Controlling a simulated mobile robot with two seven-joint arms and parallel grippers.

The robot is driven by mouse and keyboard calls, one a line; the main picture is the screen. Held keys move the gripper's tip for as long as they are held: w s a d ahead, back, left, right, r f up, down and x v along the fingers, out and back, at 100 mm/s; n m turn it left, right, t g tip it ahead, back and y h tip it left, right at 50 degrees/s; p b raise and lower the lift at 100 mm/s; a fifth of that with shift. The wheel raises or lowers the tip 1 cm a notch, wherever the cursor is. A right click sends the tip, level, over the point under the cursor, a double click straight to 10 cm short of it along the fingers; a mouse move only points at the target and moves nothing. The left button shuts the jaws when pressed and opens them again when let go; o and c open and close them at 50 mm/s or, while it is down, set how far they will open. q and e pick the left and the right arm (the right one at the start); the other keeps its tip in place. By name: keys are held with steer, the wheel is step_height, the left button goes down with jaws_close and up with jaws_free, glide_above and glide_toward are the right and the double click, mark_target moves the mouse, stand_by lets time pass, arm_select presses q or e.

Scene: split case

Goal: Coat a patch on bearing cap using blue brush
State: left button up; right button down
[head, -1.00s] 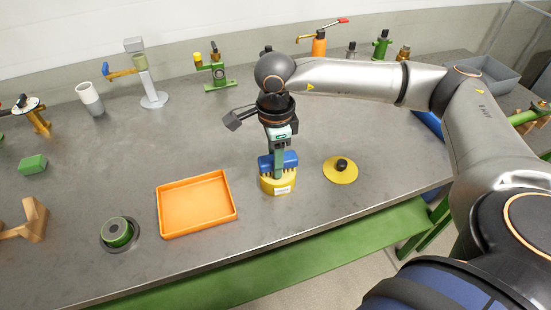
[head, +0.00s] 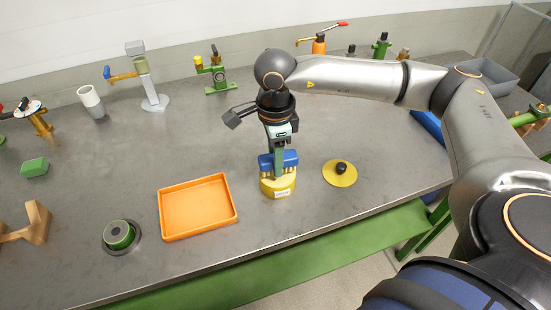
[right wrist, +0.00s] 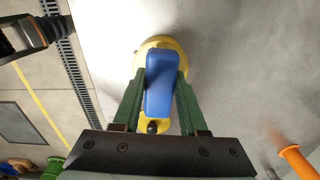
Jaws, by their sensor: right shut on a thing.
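The blue brush (head: 278,160) is a blue block with pale bristles below. My right gripper (head: 279,151) is shut on it. The brush is at the mouth of a round yellow pot (head: 278,188) with a white label; how deep the bristles sit is hidden. In the right wrist view, the brush (right wrist: 160,85) lies between the green fingers, with the yellow pot (right wrist: 150,45) behind it. A tan, notched block (head: 28,222) at the left edge may be the bearing cap; I cannot tell for sure. My left gripper is not in view.
A yellow lid (head: 340,174) with a black knob lies right of the pot. An orange tray (head: 197,207) is left of the pot. A green ring piece (head: 118,235) on a dark base stands farther left.

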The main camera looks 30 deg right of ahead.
mark_target(272, 162)
steer(key=shift+r+p, duration=1.4)
steer(key=shift+r, duration=1.3)
steer(key=n, duration=0.2)
steer(key=s+a+n, duration=0.1)
steer(key=n, duration=0.1)
steer(key=shift+a+n, duration=0.2)
steer(key=shift+n, duration=0.2)
steer(key=s+a+n, duration=0.1)
steer(key=n, duration=0.4)
steer(key=s+a+n, duration=0.1)
steer(key=n, duration=0.5)
steer(key=s+a+n, duration=0.1)
steer(key=a+n, duration=0.1)
steer(key=n, duration=0.4)
steer(key=shift+s+a+p, duration=0.1)
steer(key=shift+s+p, duration=0.1)
steer(key=shift+p, duration=0.1)
